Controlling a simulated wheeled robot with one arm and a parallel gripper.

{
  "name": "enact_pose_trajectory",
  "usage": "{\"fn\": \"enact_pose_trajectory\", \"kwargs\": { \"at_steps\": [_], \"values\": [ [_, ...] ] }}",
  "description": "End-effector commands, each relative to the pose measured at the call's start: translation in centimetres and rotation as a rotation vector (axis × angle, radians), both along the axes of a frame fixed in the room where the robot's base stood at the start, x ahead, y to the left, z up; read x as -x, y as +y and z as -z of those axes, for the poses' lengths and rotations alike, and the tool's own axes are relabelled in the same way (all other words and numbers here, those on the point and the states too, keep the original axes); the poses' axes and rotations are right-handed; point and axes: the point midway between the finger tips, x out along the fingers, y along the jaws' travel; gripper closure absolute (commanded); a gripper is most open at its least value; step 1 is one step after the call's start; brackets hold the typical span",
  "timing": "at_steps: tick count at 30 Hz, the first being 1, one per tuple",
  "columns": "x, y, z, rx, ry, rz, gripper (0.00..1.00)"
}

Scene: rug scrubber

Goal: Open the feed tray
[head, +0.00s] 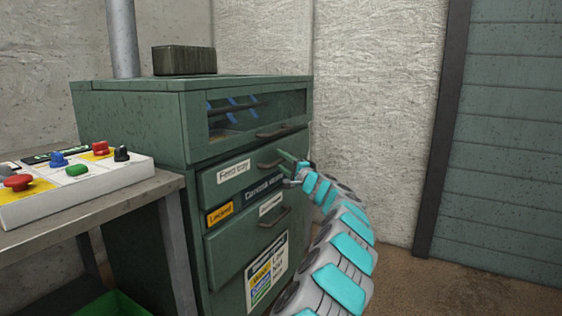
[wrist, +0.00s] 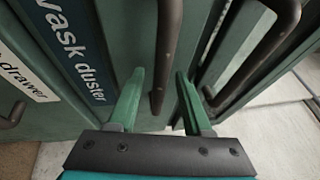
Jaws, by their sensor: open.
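The feed tray (head: 222,187) is a green drawer front labelled "Feed tray" in the upper middle of a green cabinet; it looks closed, flush with the cabinet. Its dark bar handle (head: 268,164) is partly covered by my gripper (head: 288,169) in the head view. In the wrist view, my gripper (wrist: 158,98) is open, with one green finger on each side of the dark handle (wrist: 166,50). The handle lies between the fingers with gaps to both sides; I cannot tell whether either finger touches it.
A glazed compartment (head: 262,112) with its own handle (wrist: 255,50) sits above the tray. Below are a sign, a "Locked" label (head: 220,214) and a lower drawer (head: 235,248). A control panel (head: 85,175) stands on a table at left. Floor at right is clear.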

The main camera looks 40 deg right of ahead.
Motion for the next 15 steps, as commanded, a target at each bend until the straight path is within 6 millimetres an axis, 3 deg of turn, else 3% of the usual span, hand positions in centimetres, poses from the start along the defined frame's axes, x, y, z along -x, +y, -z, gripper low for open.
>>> {"fn": "enact_pose_trajectory", "kwargs": {
  "at_steps": [8,15],
  "values": [
    [-0.08,0.03,0.00,0.000,0.000,-0.001,0.50],
    [-0.08,0.05,0.01,0.000,0.000,-0.001,0.76]
  ]
}}
